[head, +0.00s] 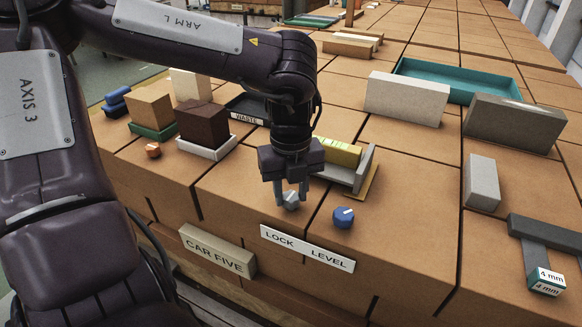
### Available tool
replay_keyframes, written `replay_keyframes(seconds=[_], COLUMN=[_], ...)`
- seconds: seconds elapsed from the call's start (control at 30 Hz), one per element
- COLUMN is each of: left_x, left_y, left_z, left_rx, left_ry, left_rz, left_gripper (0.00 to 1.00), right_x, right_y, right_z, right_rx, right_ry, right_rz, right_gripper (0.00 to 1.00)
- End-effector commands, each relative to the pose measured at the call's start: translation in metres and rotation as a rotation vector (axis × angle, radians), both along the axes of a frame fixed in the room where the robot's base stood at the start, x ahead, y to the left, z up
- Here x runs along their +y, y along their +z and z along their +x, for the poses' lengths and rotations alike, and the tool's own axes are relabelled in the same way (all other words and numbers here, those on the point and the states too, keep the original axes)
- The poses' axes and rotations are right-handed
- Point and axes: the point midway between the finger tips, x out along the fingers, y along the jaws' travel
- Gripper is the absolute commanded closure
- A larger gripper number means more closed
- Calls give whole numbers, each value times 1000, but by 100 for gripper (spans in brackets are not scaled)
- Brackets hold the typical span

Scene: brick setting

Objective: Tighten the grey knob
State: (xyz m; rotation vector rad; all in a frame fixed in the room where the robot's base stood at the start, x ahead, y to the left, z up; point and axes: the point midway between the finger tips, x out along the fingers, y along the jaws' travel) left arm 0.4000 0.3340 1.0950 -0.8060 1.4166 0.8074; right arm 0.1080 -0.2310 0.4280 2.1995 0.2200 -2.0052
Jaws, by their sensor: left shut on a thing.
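The grey knob (291,201) sits on the brown brick surface near its front edge, behind the "LOCK LEVEL" label. My left gripper (291,193) reaches down over the knob from above. Its fingers are shut on the knob, one at each side, and cover part of it. The mark on the knob is too small to read. A blue knob (343,217) with a white mark sits to the right of the grey one, apart from the gripper. My right gripper is not in view.
The "LOCK LEVEL" label (307,249) and the "CAR FIVE" sign (217,251) are on the front. An orange knob (152,150) sits at left. A grey bracket (363,172) with a yellow block stands close behind the gripper. A teal tray (455,75) lies at the back.

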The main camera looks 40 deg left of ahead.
Motion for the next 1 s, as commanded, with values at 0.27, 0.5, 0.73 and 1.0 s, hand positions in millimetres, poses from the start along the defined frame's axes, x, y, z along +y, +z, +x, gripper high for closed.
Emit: replay_keyframes(seconds=[0.27,0.5,0.73,1.0], left_x=[1,1,0,1], left_y=[1,1,2,2], left_z=[1,1,1,1], left_rx=[-4,-4,-4,-3], left_ry=[-261,-488,-707,-963], left_rz=[3,2,3,4], left_gripper=[89,89,89,89], right_x=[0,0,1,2], right_y=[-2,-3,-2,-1], right_z=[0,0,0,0], right_rx=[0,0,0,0], right_ry=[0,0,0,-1], right_rz=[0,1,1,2], right_gripper=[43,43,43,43])
